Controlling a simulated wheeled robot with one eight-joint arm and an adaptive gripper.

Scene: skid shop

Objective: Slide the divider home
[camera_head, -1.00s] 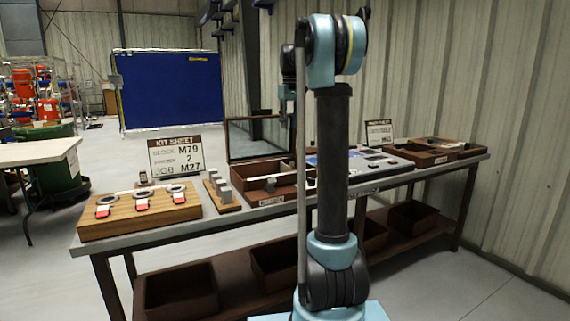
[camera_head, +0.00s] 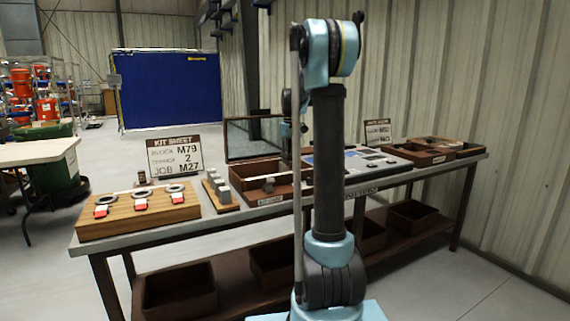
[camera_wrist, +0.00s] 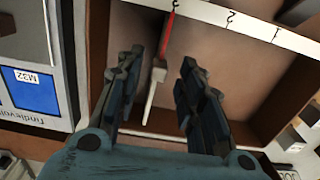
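A brown wooden box (camera_head: 262,200) with its lid (camera_head: 252,138) raised stands on the long bench. In the wrist view, a white strip (camera_wrist: 255,28) with numerals runs along the box's far edge. A thin pale divider (camera_wrist: 154,85) stands inside the box, and a red pointer (camera_wrist: 168,37) reaches from it to the strip, near the leftmost numeral. My gripper (camera_wrist: 161,68) is open, pointing down into the box, with one finger on each side of the divider. The left finger is close to it; I cannot tell whether they touch. In the head view my arm hides part of the box.
A kit sheet sign (camera_head: 174,156) stands behind a wooden board (camera_head: 135,220) at the bench's left. A rack of grey blocks (camera_head: 220,192) sits just left of the box. A blue-marked panel (camera_wrist: 30,90) lies beside the box. More open trays (camera_head: 430,156) stand farther right.

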